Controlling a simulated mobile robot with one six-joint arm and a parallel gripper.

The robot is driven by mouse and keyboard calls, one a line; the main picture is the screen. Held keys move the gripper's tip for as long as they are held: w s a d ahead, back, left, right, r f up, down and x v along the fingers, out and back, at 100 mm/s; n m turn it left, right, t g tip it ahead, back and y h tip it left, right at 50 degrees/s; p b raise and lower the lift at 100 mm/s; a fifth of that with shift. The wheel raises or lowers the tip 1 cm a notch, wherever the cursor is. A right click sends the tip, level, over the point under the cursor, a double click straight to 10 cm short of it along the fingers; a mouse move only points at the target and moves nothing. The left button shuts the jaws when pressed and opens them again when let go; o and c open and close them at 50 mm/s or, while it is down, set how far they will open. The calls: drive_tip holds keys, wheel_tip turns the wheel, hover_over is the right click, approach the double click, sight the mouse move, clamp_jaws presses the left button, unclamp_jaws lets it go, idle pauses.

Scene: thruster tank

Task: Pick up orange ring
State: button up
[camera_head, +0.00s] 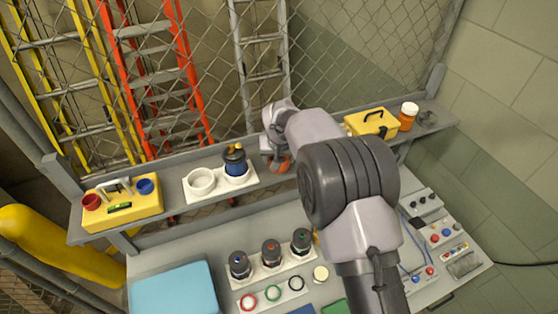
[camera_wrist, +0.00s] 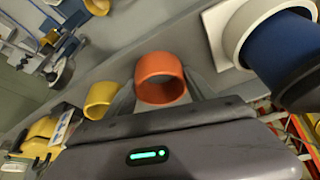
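The orange ring (camera_wrist: 160,70) stands on the grey shelf, its round opening visible in the wrist view. In the head view, a part of the orange ring (camera_head: 281,164) shows beside my arm, which hides the rest. My gripper (camera_wrist: 160,84) is open, with one grey finger on each side of the ring. Whether either finger touches the ring I cannot tell. In the head view, my gripper (camera_head: 274,150) is at the shelf, mostly covered by my own wrist.
A yellow ring (camera_wrist: 101,98) stands close by on the shelf. On the other side is a white double holder (camera_head: 202,182) with a blue, dark-topped bottle (camera_head: 236,162). A yellow toolbox (camera_head: 371,123) and an orange jar (camera_head: 408,115) stand farther right. Chain-link fence rises behind the shelf.

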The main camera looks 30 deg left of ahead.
drive_tip(key=c, duration=0.3)
